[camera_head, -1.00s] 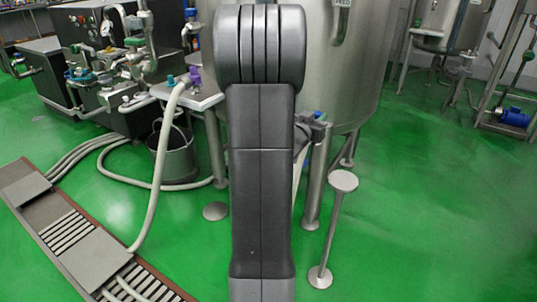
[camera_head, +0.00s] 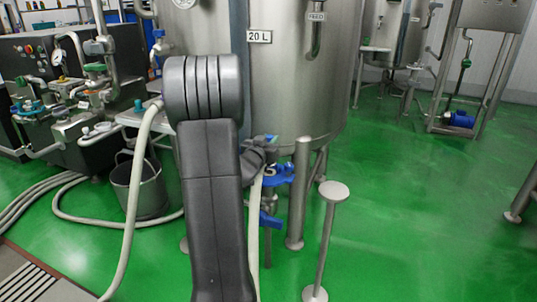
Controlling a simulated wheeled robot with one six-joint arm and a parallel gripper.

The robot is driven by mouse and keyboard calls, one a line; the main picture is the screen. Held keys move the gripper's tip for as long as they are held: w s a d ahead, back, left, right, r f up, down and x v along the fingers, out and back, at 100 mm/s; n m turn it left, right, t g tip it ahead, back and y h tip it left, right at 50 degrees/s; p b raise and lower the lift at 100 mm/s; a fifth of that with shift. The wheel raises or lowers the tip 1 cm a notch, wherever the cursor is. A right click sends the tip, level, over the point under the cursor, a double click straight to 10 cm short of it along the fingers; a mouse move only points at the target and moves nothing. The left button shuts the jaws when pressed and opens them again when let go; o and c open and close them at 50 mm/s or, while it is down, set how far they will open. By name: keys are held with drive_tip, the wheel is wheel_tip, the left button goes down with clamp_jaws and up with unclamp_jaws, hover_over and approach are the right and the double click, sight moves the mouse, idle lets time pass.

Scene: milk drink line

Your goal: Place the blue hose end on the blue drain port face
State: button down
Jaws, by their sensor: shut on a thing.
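My gripper (camera_head: 262,146) shows just right of my arm, partly hidden behind it, in front of the steel tank. It is shut on the blue hose end, and a pale hose (camera_head: 254,225) hangs down from it beside my arm. The hose end itself is mostly hidden, so I cannot make out its face. The blue drain port (camera_head: 281,174) is under the tank, just below and right of my gripper. I cannot tell whether the hose end touches it. A blue valve handle (camera_head: 269,220) sits lower on the same pipe.
The large steel tank (camera_head: 295,90) stands close behind my gripper. A tank leg (camera_head: 298,195) and a flat-topped post (camera_head: 333,192) stand to the right. A bucket (camera_head: 150,190) and another pale hose (camera_head: 130,225) are at left. Green floor at right is mostly clear.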

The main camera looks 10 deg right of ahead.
wheel_tip(320, 180, down, 3)
drive_tip(key=shift+f+b, duration=0.15)
drive_tip(key=shift+b, duration=0.3)
drive_tip(key=shift+f, duration=0.1)
drive_tip(key=c, duration=1.2)
unclamp_jaws()
drive_tip(key=shift+r, duration=0.2)
drive_tip(key=p+v, duration=0.2)
drive_tip(key=v, duration=1)
drive_tip(key=shift+f, duration=0.1)
